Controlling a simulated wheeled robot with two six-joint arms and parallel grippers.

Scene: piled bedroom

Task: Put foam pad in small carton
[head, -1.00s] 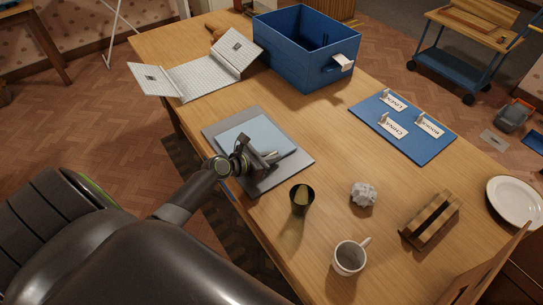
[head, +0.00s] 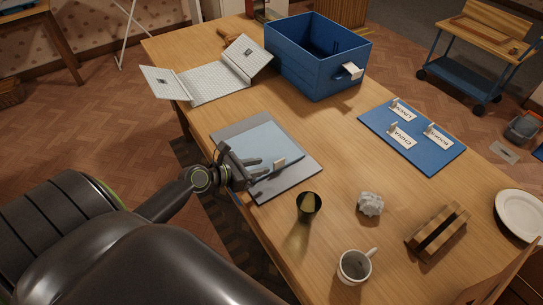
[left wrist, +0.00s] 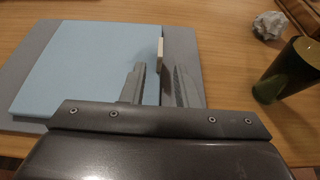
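A flat light blue square (head: 262,141), which looks like the foam pad, lies on a larger grey slab (head: 302,177) on the table. Both also show in the left wrist view, the light blue square (left wrist: 85,65) at upper left. A small cream block or tab (head: 279,163) stands at its edge. My left gripper (head: 262,166) is low over that edge. In the left wrist view its fingers (left wrist: 158,85) are apart, with the cream piece beyond the gap. I see no clear hold. I cannot clearly identify a small carton. My right gripper is out of view.
A blue open box (head: 315,72) stands at the back. A blue board with labels (head: 425,160), a dark cup (head: 308,206), crumpled paper (head: 370,204), a mug (head: 354,266), a wooden block (head: 437,231) and a plate (head: 520,215) are to the right. A grey patterned folded piece (head: 220,80) lies behind.

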